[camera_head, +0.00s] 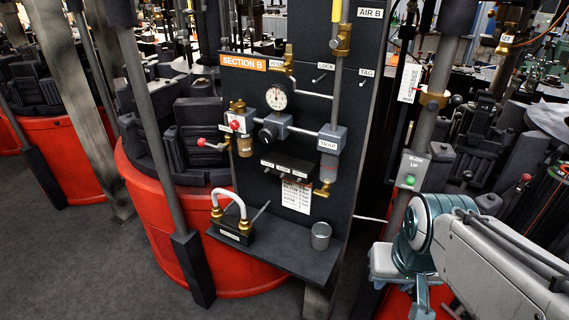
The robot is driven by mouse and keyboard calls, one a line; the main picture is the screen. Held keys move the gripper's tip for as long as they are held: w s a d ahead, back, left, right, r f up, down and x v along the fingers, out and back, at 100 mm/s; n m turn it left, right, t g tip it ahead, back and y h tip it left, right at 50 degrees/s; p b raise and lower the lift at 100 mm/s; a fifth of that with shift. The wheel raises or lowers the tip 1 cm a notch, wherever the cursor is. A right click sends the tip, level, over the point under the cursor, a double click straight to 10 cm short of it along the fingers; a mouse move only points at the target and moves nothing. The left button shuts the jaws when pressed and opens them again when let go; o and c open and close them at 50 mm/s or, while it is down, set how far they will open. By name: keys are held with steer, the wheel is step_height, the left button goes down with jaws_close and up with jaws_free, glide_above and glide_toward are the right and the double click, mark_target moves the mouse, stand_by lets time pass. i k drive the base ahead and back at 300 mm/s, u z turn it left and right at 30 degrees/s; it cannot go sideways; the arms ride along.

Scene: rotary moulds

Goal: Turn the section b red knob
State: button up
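The dark panel (350,150) carries an orange SECTION B label (243,62) at its upper left. On the panel's left side a small red knob (235,125) sits by a brass valve fitting (245,146). A red ball (201,142) tips a short lever just left of it. Which of the two red parts is the section b red knob I cannot tell for sure. My arm enters from the lower right and bends down near the panel's right side. My gripper is not in view; only arm links show, well right of the red parts.
A round gauge (275,97), a dark knob (268,133) and a TRAP block (331,140) are right of the red parts. A shelf (285,262) juts out below with a metal cup (320,236) and hose block (233,231). A slanted grey post (150,130) stands left.

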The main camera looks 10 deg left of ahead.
mark_target(234, 126)
steer(key=u, duration=0.4)
steer(key=k, duration=0.5)
steer(key=u, duration=1.6)
steer(key=i, duration=0.9)
steer(key=z, duration=0.45)
